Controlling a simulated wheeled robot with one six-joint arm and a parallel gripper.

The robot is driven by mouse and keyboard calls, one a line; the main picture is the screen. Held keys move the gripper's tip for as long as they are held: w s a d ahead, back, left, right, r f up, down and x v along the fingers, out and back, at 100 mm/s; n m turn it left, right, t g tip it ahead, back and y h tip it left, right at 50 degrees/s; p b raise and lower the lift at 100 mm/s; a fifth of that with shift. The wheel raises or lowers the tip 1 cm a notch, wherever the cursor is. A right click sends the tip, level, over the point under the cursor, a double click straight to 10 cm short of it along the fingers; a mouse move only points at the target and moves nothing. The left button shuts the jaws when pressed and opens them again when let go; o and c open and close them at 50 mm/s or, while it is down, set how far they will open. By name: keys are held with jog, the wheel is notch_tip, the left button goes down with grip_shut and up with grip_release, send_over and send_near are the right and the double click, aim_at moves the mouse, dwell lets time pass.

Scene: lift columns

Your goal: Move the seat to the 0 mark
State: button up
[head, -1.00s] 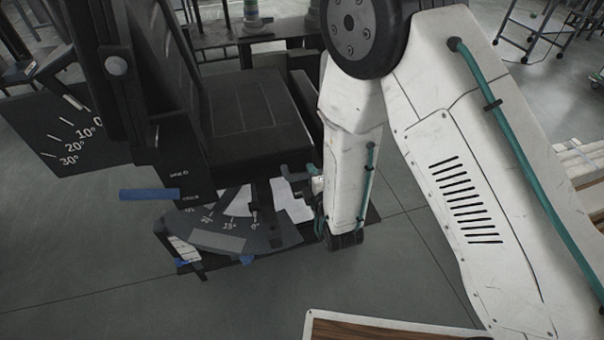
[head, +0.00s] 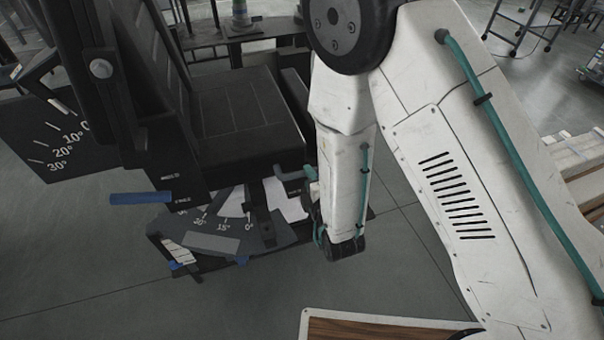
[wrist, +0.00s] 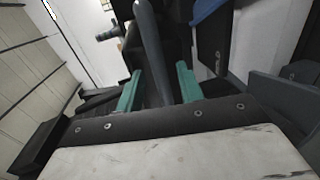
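The black seat (head: 245,112) stands at left centre in the head view, on a low base. A grey dial (head: 212,242) on the base reads 30°, 15° and 0°. A dark upright piece (head: 266,228) stands just right of its 0° mark. I cannot tell whether it is the pointer. My gripper (head: 290,177), with teal fingers, is low at the seat's front right, partly hidden by my arm. In the wrist view my gripper (wrist: 157,84) has its fingers apart, with a dark grey bar (wrist: 152,45) between them. I cannot tell if they touch it.
A second dial plate (head: 45,130) with 0 to 30° marks is beside the backrest (head: 150,65). A blue handle (head: 140,198) sticks out left. A wooden-topped surface (head: 370,328) is at the front. Grey floor (head: 70,265) is clear at front left.

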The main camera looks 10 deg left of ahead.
jog(key=shift+v, duration=2.3)
jog(key=shift+a, duration=0.1)
